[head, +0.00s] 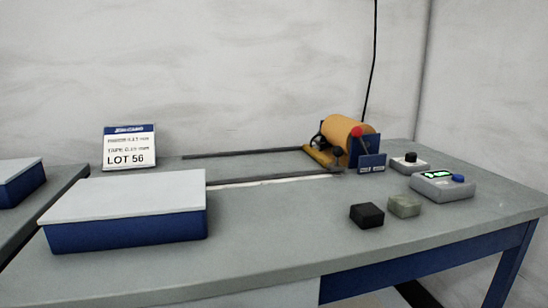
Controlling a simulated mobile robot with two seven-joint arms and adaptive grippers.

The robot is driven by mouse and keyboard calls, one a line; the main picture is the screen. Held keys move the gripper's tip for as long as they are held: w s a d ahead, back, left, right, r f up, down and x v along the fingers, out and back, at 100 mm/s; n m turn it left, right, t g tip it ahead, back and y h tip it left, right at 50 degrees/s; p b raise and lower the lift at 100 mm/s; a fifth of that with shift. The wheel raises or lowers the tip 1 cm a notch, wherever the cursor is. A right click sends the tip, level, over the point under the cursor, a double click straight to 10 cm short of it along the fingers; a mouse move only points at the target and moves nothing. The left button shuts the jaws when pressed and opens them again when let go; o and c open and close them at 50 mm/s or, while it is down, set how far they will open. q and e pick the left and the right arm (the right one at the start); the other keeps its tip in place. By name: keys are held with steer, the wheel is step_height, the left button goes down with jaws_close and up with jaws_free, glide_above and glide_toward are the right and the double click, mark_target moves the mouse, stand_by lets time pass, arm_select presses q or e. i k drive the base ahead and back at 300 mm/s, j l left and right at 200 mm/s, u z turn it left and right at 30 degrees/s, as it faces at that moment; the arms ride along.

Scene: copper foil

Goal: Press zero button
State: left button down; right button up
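A grey device (447,192) with a lit green display (434,175) stands on the right part of the table. A round blue button (458,178) sits on its top, right of the display. A smaller light box (403,167) with a black knob (411,157) stands just behind it. Any lettering on the button is too small to read, so I cannot tell for sure which one is the zero button. Neither of my grippers is in view, and nothing covers the device.
A black block (367,215) and a grey-green block (404,206) lie left of the device. Behind them stands a copper-coloured roll (344,131) on a blue stand, with dark rails (249,152). A blue box with a grey lid (125,199) and a LOT 56 sign (130,148) are left.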

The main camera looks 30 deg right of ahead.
mark_target(456, 177)
steer(key=z, duration=1.85)
